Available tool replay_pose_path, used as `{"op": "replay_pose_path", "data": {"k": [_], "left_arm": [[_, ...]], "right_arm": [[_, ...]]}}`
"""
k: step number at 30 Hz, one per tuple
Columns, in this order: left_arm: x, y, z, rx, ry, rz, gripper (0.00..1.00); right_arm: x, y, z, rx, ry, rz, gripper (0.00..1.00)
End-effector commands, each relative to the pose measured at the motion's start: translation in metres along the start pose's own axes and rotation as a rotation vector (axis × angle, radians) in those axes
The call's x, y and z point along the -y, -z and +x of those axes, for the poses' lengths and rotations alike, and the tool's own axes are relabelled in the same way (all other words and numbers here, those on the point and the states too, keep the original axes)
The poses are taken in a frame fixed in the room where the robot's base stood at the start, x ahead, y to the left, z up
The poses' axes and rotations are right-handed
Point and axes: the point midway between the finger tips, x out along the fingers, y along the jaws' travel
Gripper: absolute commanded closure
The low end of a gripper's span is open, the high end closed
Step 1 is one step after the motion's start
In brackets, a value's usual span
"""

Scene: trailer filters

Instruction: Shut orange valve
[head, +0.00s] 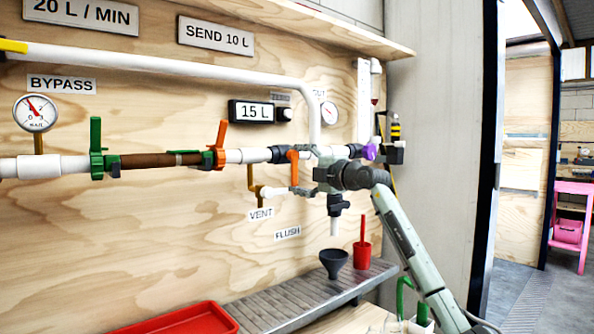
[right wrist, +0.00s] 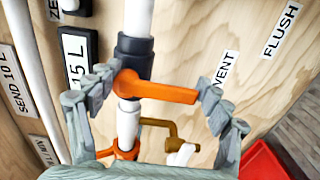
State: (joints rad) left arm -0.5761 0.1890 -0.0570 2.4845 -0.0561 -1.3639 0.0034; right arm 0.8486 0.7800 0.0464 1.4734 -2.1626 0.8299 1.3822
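An orange valve handle (head: 293,170) hangs down from the white pipe, crosswise to it, just right of a dark collar. In the right wrist view the same orange handle (right wrist: 160,89) lies between my finger pads. My right gripper (head: 302,172) is spread wide, one finger near each end of this handle; I cannot tell whether the pads touch it. A second orange valve (head: 218,147), its handle standing up across the pipe, sits further left; part of it shows low in the right wrist view (right wrist: 125,150). My left gripper is not in view.
A green valve (head: 96,150) and a brown pipe section (head: 147,160) are to the left. A black funnel (head: 334,262) and red cup (head: 361,256) stand on a grey shelf (head: 300,293), near a red tray (head: 185,320).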

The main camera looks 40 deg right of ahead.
Motion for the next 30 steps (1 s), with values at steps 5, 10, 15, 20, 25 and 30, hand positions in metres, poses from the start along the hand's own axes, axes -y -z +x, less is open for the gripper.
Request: {"op": "replay_pose_path", "data": {"k": [5,10,15,20,25,30], "left_arm": [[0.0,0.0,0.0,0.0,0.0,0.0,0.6],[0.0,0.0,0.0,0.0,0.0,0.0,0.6],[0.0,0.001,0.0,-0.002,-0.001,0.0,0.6],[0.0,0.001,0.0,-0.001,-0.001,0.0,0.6],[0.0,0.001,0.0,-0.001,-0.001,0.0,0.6],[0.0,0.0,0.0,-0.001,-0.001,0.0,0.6]], "right_arm": [[0.0,0.0,0.0,0.001,0.0,-0.004,0.03],[0.0,0.0,0.0,0.001,0.0,-0.007,0.03],[0.001,-0.001,-0.004,0.002,0.001,-0.008,0.03],[0.001,-0.001,-0.027,0.002,0.002,-0.011,0.03],[0.001,0.0,-0.065,0.002,0.003,-0.012,0.03],[0.002,0.0,-0.097,0.001,0.003,-0.008,0.03]]}}
